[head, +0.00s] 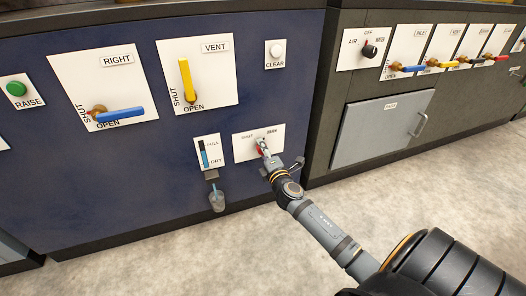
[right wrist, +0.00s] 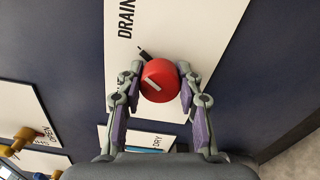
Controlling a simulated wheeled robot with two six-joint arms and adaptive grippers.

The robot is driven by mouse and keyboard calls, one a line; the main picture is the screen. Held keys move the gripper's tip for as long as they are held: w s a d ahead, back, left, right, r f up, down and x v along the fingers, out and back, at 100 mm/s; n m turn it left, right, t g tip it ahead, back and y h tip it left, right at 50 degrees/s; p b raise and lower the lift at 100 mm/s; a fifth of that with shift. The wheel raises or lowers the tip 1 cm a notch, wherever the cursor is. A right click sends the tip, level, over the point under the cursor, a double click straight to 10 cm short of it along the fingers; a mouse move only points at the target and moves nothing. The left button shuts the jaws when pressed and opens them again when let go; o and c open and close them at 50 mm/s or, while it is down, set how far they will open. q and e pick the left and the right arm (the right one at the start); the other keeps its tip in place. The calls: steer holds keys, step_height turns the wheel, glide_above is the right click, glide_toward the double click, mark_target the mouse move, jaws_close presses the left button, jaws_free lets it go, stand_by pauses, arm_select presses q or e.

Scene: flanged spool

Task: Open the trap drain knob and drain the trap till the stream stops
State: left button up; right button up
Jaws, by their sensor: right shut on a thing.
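The red drain knob (right wrist: 160,80) sits on a white plate (head: 245,143) with a DRAIN label on the blue panel. My right gripper (right wrist: 156,92) has a finger on each side of the knob and is shut on it. In the head view the right gripper (head: 265,153) hides most of the knob. A white bar shows on the knob's face, and a dark pointer sticks out near DRAIN. A level gauge (head: 207,152) marked FULL and DRY shows blue in its lower part. A clear cup (head: 217,201) is below it; I cannot tell whether a stream runs. My left gripper is out of view.
A blue-handled valve (head: 120,116) and a yellow-handled VENT valve (head: 187,80) are on the same panel. A white CLEAR button (head: 275,52) and green RAISE button (head: 15,89) flank them. The floor in front is clear.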

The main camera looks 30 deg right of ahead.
steer(key=shift+m, duration=0.3)
steer(key=o, duration=1.2)
steer(key=v, duration=1.2)
